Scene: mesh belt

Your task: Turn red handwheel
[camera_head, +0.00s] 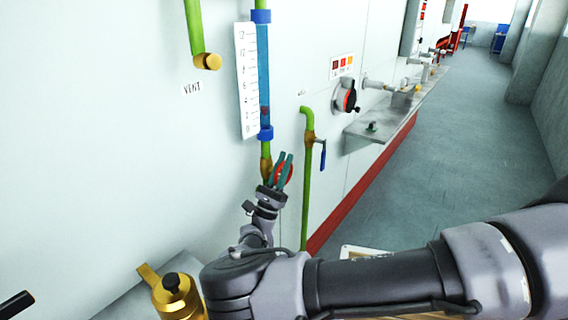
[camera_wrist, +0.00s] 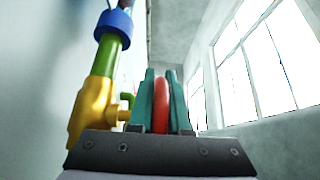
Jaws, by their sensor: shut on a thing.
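The red handwheel (camera_head: 284,174) sits on a brass valve (camera_head: 265,165) at the foot of a blue sight tube with a white scale. My gripper (camera_head: 283,168) is at the wheel, with its teal fingers on either side of the rim. In the wrist view the red wheel (camera_wrist: 161,108) stands edge-on between the two fingers (camera_wrist: 162,100), and the gripper is shut on it. The brass valve body (camera_wrist: 95,110) is just left of the fingers. The fingers and wrist hide part of the wheel in the head view.
A green pipe (camera_head: 308,180) with a blue-handled valve (camera_head: 322,153) stands close to the right of my gripper. A metal shelf (camera_head: 375,133) juts from the wall further right. A brass fitting (camera_head: 176,292) is at lower left. The corridor floor at right is open.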

